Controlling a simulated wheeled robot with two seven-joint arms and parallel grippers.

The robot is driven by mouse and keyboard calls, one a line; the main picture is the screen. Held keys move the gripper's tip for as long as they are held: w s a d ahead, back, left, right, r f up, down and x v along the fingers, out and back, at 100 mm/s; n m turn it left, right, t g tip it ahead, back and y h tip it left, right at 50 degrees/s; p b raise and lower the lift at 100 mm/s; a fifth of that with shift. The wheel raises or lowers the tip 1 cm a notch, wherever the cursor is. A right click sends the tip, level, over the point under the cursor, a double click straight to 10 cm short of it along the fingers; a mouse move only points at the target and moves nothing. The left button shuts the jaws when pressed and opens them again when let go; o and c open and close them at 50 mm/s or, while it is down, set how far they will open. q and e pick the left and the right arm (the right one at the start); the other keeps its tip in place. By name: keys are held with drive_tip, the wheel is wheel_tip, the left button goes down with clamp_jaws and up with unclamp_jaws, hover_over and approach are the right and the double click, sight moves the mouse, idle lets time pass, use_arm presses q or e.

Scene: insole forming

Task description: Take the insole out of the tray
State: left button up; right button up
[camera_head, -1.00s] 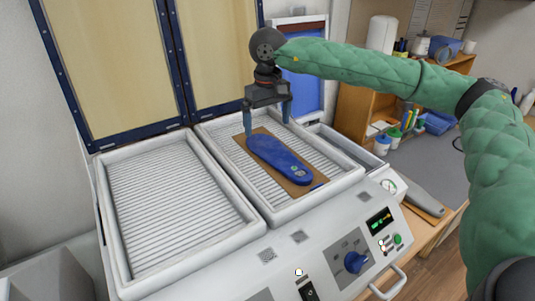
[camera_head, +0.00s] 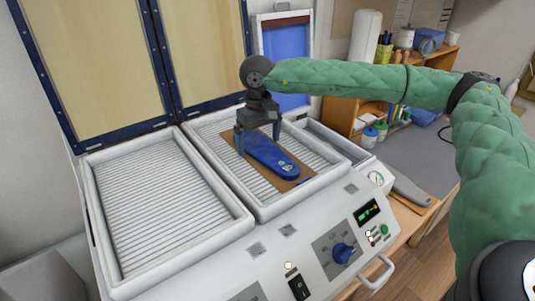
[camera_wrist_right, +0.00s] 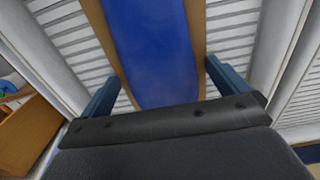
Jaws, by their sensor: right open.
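The blue insole (camera_head: 268,155) lies on a brown board (camera_head: 293,181) in the right-hand ribbed tray (camera_head: 318,178) of the machine. My right gripper (camera_head: 258,147) is open over the far end of the insole, pointing down, with one finger on each side of it. In the right wrist view the insole (camera_wrist_right: 150,50) runs between the two open fingers (camera_wrist_right: 163,88), with the brown board showing along both edges. Whether the fingers touch the board I cannot tell. My left gripper is not in view.
The left-hand ribbed tray (camera_head: 92,185) is empty. Two raised framed lids (camera_head: 100,60) stand behind the trays. The control panel (camera_head: 342,247) with a blue knob is in front. A workbench with shelves (camera_head: 350,112) stands at the right.

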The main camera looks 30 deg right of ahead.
drive_tip(key=shift+d+f+b, duration=0.1)
drive_tip(key=shift+f+b, duration=0.15)
drive_tip(key=shift+b, duration=0.4)
idle(0.4)
drive_tip(key=c, duration=0.9)
